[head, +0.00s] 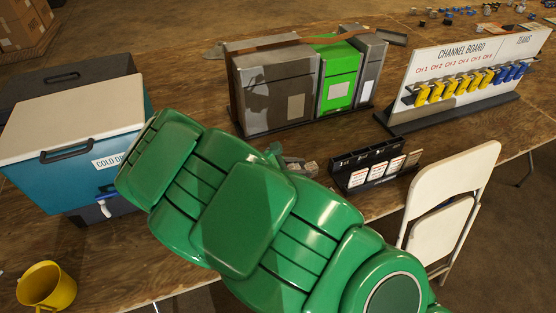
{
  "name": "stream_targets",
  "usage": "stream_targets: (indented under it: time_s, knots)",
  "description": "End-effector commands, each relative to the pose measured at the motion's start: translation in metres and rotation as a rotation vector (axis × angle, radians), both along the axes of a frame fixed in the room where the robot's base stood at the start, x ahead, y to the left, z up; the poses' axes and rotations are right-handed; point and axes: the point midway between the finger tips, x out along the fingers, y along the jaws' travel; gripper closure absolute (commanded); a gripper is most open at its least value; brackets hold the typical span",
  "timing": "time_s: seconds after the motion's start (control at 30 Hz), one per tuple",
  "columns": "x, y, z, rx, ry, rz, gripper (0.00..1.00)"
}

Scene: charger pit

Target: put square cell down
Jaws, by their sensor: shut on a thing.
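My green arm fills the lower middle of the head view and hides much of the table behind it. Only a small part of my gripper (275,152) shows past the arm's upper edge; its fingertips are mostly hidden. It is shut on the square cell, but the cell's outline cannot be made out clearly. Small greyish pieces (300,167) show just right of the gripper, and I cannot tell which of them is the cell. A black charger rack (347,163) with several slots and white labels stands right of the gripper, apart from it.
A teal cooler (85,160) stands at left, a yellow mug (47,287) at front left. Grey and green bins (340,75) stand behind. A channel board (455,62) with yellow and blue items is at back right. A white chair (450,195) stands at the right table edge.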

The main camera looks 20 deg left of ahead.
Motion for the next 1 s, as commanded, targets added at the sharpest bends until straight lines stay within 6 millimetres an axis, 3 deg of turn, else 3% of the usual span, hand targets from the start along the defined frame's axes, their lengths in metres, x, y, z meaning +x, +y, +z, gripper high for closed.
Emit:
stream_targets:
  time_s: [0.37,1.0]
  knots:
    - [0.000,-0.001,0.033,0.001,-0.003,-0.004,0.99]
    - [-0.025,-0.035,-0.022,-0.003,0.001,-0.324,0.99]
